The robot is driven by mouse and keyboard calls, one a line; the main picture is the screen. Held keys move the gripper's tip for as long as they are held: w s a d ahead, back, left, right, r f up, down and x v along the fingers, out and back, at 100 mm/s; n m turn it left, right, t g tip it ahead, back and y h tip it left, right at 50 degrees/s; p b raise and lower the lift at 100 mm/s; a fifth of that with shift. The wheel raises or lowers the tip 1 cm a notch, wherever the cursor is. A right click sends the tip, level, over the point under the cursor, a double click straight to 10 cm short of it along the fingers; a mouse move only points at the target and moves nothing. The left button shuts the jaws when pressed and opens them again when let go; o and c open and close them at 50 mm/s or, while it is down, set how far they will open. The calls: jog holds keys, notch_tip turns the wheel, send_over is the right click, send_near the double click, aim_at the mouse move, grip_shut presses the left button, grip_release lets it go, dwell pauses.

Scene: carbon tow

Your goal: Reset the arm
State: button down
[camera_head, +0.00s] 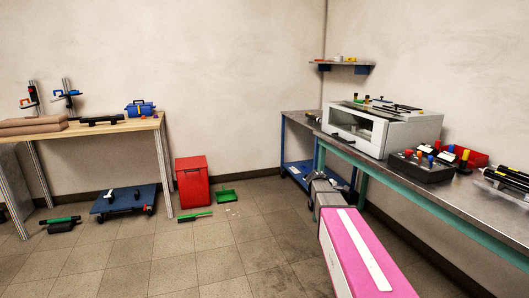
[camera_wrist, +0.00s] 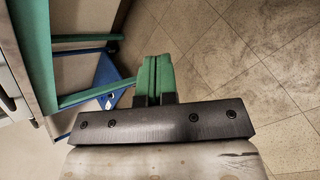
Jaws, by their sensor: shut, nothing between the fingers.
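My gripper (camera_wrist: 157,60) shows in the wrist view as two green fingers side by side, closed together with nothing between them. It points down towards the tiled floor, near the legs of the teal-framed workbench. In the head view my pink and white arm reaches forward from the bottom right, beside the bench. The fingers cannot be made out clearly in that view.
The teal-framed workbench (camera_head: 460,208) runs along the right, carrying a white machine (camera_head: 400,135) and a dark control box (camera_head: 422,166). A blue-framed table (camera_head: 283,150) stands behind. A red bin (camera_head: 193,185) and wooden table (camera_head: 100,128) are left. Open floor (camera_head: 215,262) lies between.

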jog(key=s+a+f+m+g+y, duration=0.1)
jog(key=s+a+f+m+y, duration=0.2)
jog(key=s, duration=0.6)
jog(key=s+a+f+m+g+y, duration=0.1)
jog(key=s+a+f+m+y, duration=0.2)
jog(key=s+a+f+m, duration=0.2)
jog(key=s+a+f+m+g+y, duration=0.1)
jog(key=s+a+f+m+y, duration=0.2)
jog(key=s+a, duration=0.5)
jog(key=s+f+m, duration=0.1)
jog(key=s, duration=0.4)
